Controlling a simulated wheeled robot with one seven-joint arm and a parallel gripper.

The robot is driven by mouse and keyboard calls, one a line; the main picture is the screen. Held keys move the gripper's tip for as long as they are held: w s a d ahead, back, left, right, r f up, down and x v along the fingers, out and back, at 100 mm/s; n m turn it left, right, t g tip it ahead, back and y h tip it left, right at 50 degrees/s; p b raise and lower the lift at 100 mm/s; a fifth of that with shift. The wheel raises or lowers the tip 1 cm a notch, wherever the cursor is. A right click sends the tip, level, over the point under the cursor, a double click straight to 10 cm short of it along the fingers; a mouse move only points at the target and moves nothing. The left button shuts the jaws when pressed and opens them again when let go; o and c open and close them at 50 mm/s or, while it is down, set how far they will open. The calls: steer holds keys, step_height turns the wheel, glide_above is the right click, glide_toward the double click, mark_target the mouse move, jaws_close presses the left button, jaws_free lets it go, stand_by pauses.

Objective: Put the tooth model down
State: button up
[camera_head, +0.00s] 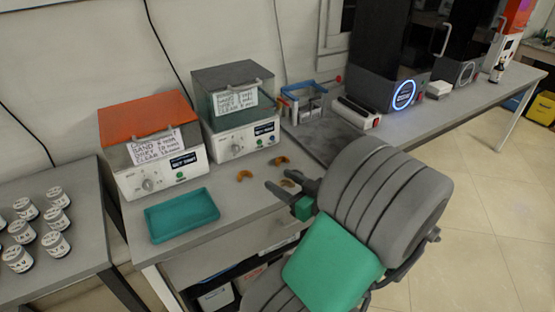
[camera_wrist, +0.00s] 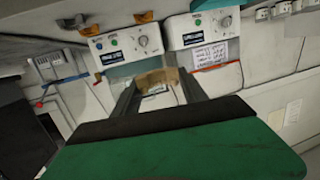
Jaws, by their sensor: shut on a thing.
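My gripper (camera_head: 290,188) is over the front of the bench, shut on a tan, arch-shaped tooth model (camera_wrist: 157,77). In the wrist view the model spans between the two fingers. In the head view it is a small tan piece (camera_head: 288,183) between the fingertips, partly hidden; I cannot tell whether it touches the bench. Two more orange-brown arches lie on the bench, one to the left (camera_head: 244,175) and one just behind (camera_head: 279,161). An empty teal tray (camera_head: 182,216) lies on the bench further left.
An orange-lidded machine (camera_head: 152,145) and a grey-green-lidded one (camera_head: 235,108) stand along the back of the bench (camera_head: 215,250). A blue-edged rack (camera_head: 303,102) is at the back right. Several white jars (camera_head: 55,244) stand on the left table. Bench is bare between tray and arches.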

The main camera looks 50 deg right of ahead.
steer(key=shift+s+a+r+p, duration=0.25)
steer(key=shift+p, duration=0.45)
steer(key=s+d+f+m+g+h, duration=0.2)
steer(key=s+d+m+g+h, duration=0.15)
steer(key=d+m+h, duration=0.6)
steer(key=w+a+r+n+t+y+p, duration=0.25)
steer(key=w+a+n+y, duration=0.4)
steer(key=w+a, duration=0.8)
steer(key=w+a+r+n+y+p, duration=0.1)
steer(key=w+a+r+n+y, duration=0.1)
steer(key=a, duration=1)
steer(key=w+a+r+n+y+p, duration=0.1)
steer(key=w+a+n+y, duration=0.4)
steer(key=a, duration=0.7)
steer(key=shift+w+r+y, duration=0.5)
steer(key=shift+w+y, duration=0.5)
steer(key=shift+y, duration=0.1)
